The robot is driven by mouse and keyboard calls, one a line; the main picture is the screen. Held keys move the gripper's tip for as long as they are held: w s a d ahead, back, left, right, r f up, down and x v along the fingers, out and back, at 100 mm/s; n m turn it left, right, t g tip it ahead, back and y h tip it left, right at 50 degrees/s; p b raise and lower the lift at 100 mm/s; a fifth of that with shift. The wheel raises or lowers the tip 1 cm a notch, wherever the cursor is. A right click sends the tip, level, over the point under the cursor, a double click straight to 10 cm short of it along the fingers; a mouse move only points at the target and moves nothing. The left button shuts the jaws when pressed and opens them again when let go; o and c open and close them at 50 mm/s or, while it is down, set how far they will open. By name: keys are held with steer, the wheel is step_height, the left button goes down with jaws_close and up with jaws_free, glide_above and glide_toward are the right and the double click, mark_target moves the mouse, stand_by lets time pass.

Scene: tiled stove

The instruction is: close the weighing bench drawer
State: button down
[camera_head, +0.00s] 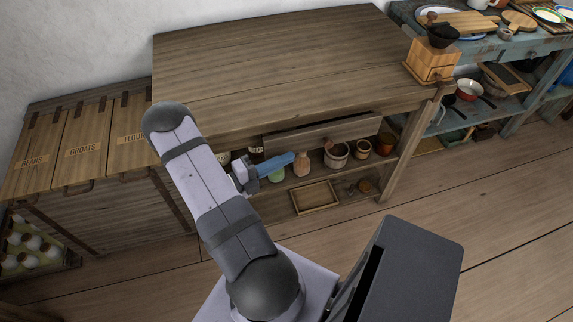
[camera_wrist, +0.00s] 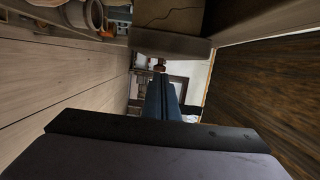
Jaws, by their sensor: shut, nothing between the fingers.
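The weighing bench (camera_head: 270,60) is a brown wooden table with a shelf below. Its drawer front (camera_head: 310,137) stands out a little from under the bench top, with a dark gap above it, so the drawer looks partly open. A small round knob (camera_head: 328,143) sits on the front. My gripper (camera_head: 289,159), with blue fingers, is shut and empty, just below and left of the knob. Contact with the drawer cannot be told. In the wrist view, the blue fingers (camera_wrist: 160,92) point towards a wooden board that looks like the drawer front (camera_wrist: 170,45).
A coffee grinder (camera_head: 432,60) stands on the bench's right corner. Labelled bins (camera_head: 85,145) are at the left. The floor at the right (camera_head: 500,190) is clear.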

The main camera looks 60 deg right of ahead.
steer(key=s+a+v, duration=0.1)
steer(key=s+v, duration=0.1)
steer(key=v, duration=0.8)
steer(key=shift+a, duration=0.4)
steer(key=shift+d, duration=0.1)
steer(key=s+d+b, duration=0.2)
steer(key=s+d, duration=0.4)
steer(key=s, duration=0.4)
steer(key=shift+s+t, duration=0.4)
steer(key=shift+s+d+n, duration=0.1)
steer(key=shift+d+n, duration=0.15)
steer(key=shift+n, duration=0.05)
